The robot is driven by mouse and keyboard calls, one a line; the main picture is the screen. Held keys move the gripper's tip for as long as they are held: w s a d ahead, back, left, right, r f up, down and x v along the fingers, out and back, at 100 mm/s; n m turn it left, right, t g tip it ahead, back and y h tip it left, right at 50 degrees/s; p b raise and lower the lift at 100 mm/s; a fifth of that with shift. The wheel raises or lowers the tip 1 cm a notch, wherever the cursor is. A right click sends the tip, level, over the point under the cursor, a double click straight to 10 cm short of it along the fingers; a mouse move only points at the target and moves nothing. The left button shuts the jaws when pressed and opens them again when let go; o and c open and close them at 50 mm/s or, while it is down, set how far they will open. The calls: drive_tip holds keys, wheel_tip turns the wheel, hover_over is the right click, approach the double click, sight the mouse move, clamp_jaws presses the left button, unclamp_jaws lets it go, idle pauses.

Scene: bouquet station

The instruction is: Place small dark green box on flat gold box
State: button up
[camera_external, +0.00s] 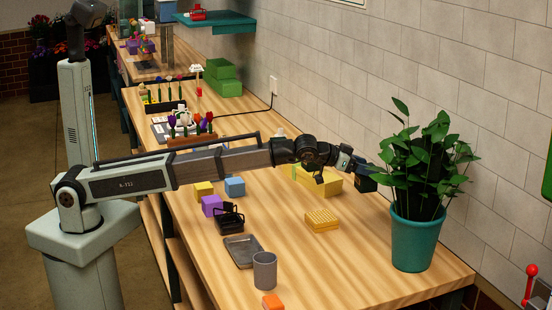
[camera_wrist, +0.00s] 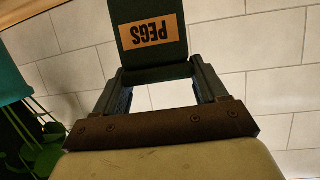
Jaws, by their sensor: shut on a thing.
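The small dark green box (camera_wrist: 148,17) has an orange label reading "PEGS" and shows at the top of the wrist view. My gripper (camera_wrist: 157,72) is shut on it, with one finger at each side of its lower end. In the external view my gripper (camera_external: 360,168) is raised at the right, close to the plant's leaves. A dark block at its tip, the held box (camera_external: 367,184), is partly hidden there. A flat gold box (camera_external: 322,181) lies on the table near the wall, below and left of my gripper. My wrist hides part of it.
A leafy plant in a teal pot (camera_external: 414,238) stands at the table's right end. A ribbed yellow block (camera_external: 322,221), grey cup (camera_external: 265,270), grey tray (camera_external: 243,252), purple block (camera_external: 211,206) and blue block (camera_external: 235,187) are on the table.

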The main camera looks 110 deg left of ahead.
drive_tip(key=shift+d+r, duration=0.1)
drive_tip(key=shift+r, duration=0.35)
drive_tip(key=s+d+r+m+t+h, duration=0.1)
drive_tip(key=s+d+r, duration=0.15)
drive_tip(key=d, duration=0.45)
drive_tip(key=s+d+r, duration=0.1)
drive_tip(key=d+r, duration=0.2)
drive_tip(key=d, duration=0.4)
drive_tip(key=s+a+f+n+g+y, duration=0.1)
drive_tip(key=s+f+n+g+y, duration=0.1)
drive_tip(key=s, duration=0.4)
drive_tip(key=shift+s+a+f, duration=0.1)
drive_tip(key=shift+f, duration=2.3)
drive_tip(key=shift+s+a+f, duration=0.1)
drive_tip(key=shift+f, duration=2.25)
drive_tip(key=shift+f, duration=0.1)
drive_tip(key=o, duration=1.1)
